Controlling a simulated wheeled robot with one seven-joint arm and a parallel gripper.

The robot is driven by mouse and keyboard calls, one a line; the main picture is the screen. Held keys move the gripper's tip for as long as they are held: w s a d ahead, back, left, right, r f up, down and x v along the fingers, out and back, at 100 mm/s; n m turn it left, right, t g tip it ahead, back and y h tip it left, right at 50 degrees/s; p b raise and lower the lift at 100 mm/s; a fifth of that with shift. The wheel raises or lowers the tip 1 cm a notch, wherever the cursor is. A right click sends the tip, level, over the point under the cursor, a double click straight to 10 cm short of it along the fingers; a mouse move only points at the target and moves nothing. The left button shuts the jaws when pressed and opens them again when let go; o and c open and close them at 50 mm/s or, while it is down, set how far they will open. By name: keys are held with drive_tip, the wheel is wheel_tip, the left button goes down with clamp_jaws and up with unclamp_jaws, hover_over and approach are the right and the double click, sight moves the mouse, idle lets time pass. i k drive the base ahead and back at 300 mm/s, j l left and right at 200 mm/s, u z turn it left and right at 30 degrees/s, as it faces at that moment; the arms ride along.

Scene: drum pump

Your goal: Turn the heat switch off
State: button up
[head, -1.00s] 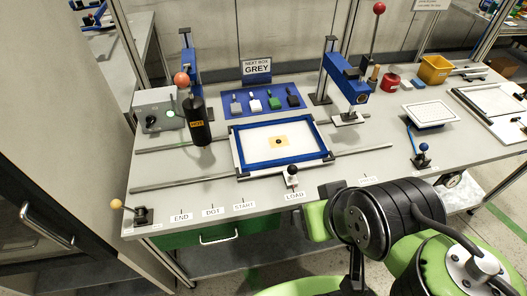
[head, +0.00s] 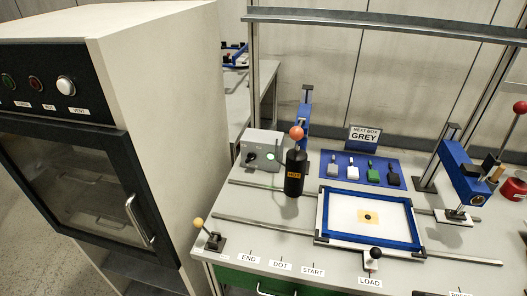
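No label reading "heat" is legible in the head view. A grey control box (head: 262,148) stands at the back left of the bench. A dark cabinet panel (head: 40,80) at the upper left carries a green button (head: 8,81), a red button (head: 36,83) and a white knob (head: 66,86). The small labels under them are too small to read surely. My gripper is not in view.
A black cylinder (head: 295,175) with an orange ball on top stands right of the control box. The cabinet's glass door (head: 60,180) is closed.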

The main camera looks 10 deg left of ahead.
sight(251, 156)
drive_tip(key=i+j+u, duration=0.1)
drive_tip(key=j, duration=0.3)
drive_tip(key=i+j, duration=0.1)
drive_tip(key=j, duration=0.3)
drive_tip(key=j+u, duration=0.15)
drive_tip(key=j, duration=0.25)
drive_tip(key=i+j, duration=0.2)
drive_tip(key=j, duration=0.2)
drive_tip(key=i+j+u, duration=0.15)
drive_tip(key=j, duration=0.25)
drive_tip(key=k, duration=0.05)
